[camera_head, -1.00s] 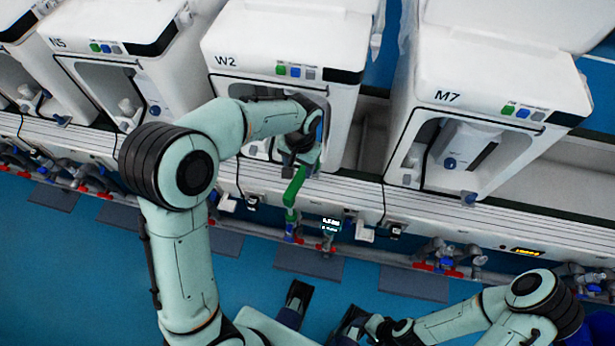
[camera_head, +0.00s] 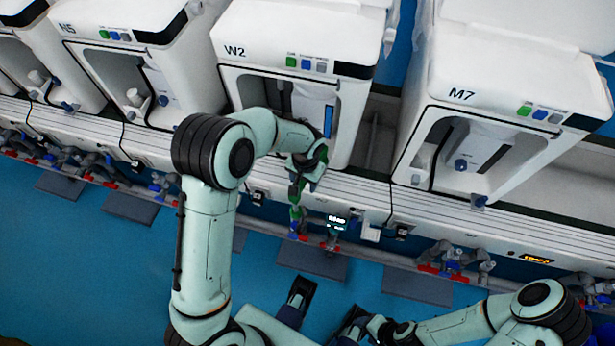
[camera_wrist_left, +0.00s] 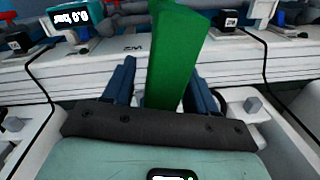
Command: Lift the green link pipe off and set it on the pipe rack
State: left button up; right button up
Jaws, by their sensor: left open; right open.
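The green link pipe (camera_head: 293,190) is at the front of the bench below unit W2, mostly hidden by my left gripper in the head view. In the left wrist view the green pipe (camera_wrist_left: 176,55) stands up between the two blue fingers. My left gripper (camera_head: 299,178) is open around it; its fingers (camera_wrist_left: 163,88) show a gap at least on the left side. Whether they touch the pipe is unclear. My right gripper (camera_head: 376,328) is low at the bottom of the head view, away from the pipe. I cannot make out the pipe rack.
White unit W2 (camera_head: 296,38) stands behind the pipe, with M7 (camera_head: 505,75) to its right and N5 (camera_head: 120,30) to its left. A lit display (camera_head: 336,222) and red-and-blue valves (camera_head: 440,262) line the bench front. The blue floor (camera_head: 90,260) is open at left.

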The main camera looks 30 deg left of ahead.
pick_arm(q)
grip_shut()
jog(key=shift+r, duration=0.15)
notch_tip(320, 180, up, 25)
jog(key=p, duration=0.7)
dwell(0.7)
jog(key=shift+f, duration=0.2)
